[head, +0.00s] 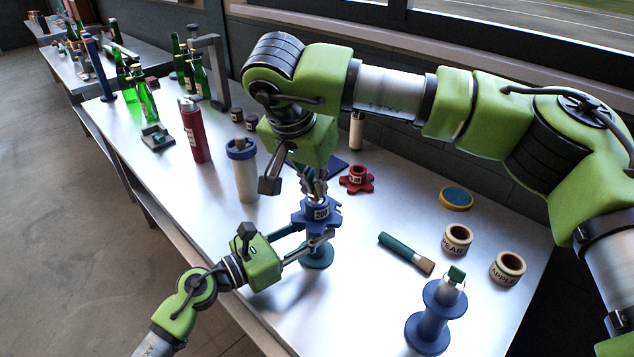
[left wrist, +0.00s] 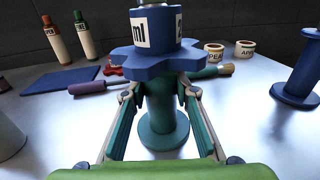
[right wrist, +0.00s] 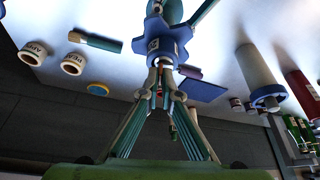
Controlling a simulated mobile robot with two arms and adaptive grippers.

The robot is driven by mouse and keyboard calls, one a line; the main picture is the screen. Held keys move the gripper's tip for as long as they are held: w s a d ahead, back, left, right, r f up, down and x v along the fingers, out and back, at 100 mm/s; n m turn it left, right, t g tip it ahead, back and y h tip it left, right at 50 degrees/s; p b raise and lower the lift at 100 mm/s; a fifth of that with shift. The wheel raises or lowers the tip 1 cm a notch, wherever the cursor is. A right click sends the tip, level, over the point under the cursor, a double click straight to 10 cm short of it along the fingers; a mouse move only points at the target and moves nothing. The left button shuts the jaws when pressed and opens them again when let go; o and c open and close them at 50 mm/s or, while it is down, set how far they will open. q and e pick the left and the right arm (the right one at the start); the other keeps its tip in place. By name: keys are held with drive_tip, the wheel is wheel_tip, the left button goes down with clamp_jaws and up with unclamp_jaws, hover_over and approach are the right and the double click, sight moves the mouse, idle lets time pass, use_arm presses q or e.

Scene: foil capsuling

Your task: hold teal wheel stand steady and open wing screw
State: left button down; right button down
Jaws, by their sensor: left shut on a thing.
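The teal wheel stand (left wrist: 165,128) stands upright on the table, and its round foot also shows in the head view (head: 317,257). A blue lobed wheel with a white label (left wrist: 158,58) sits on top of it. My left gripper (head: 318,240) is shut on the stand's teal column, below the wheel, with one finger on each side in the left wrist view. My right gripper (right wrist: 162,72) points down from above the wheel. Its fingertips are close together around a small part over the wheel's hub. I cannot make out the wing screw, which the fingers cover.
A blue-lidded white bottle (head: 245,172) and a red bottle (head: 194,132) stand left of the stand. The table's front edge is near my left arm.

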drive_tip(key=shift+m+h, duration=0.5)
drive_tip(key=shift+m, duration=0.6)
drive_tip(key=shift+w, duration=0.1)
drive_tip(key=c, duration=2.3)
unclamp_jaws()
drive_tip(key=shift+a+r, duration=0.1)
drive_tip(key=v, duration=1.2)
drive_tip(key=shift+w, duration=0.15)
use_arm(q)
drive_tip(key=c, duration=1.6)
unclamp_jaws()
